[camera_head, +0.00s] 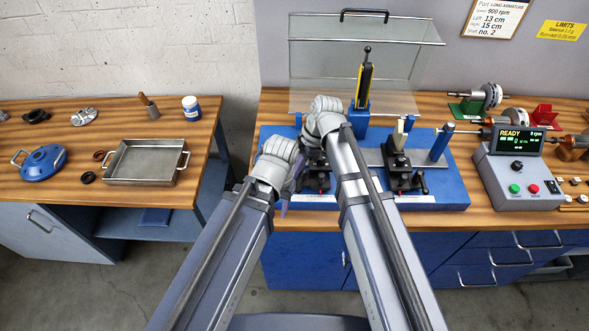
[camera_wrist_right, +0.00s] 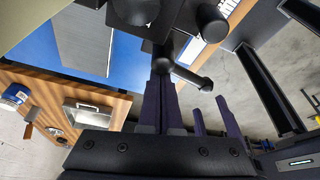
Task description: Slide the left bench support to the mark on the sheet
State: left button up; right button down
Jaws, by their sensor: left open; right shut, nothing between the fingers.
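The left bench support (camera_head: 316,168) is a black block on the blue bench bed (camera_head: 455,190), partly hidden behind my arms. A black knob and lever of a support (camera_wrist_right: 190,74) show close up in the right wrist view. My left gripper (camera_head: 287,200) is open just left of the left support, mostly hidden by its own wrist. My right gripper (camera_wrist_right: 162,85) is shut and empty, its tips close to the lever; I cannot tell if they touch. A white scale strip (camera_head: 318,198) runs along the bed's front edge.
The right bench support (camera_head: 403,170) stands on the bed to the right. A clear guard (camera_head: 330,70) rises behind. A control box (camera_head: 518,175) showing READY stands at right. A metal tray (camera_head: 145,162) is on the left table, across a gap.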

jog(key=shift+w+d, duration=0.1)
jog(key=shift+d, duration=0.3)
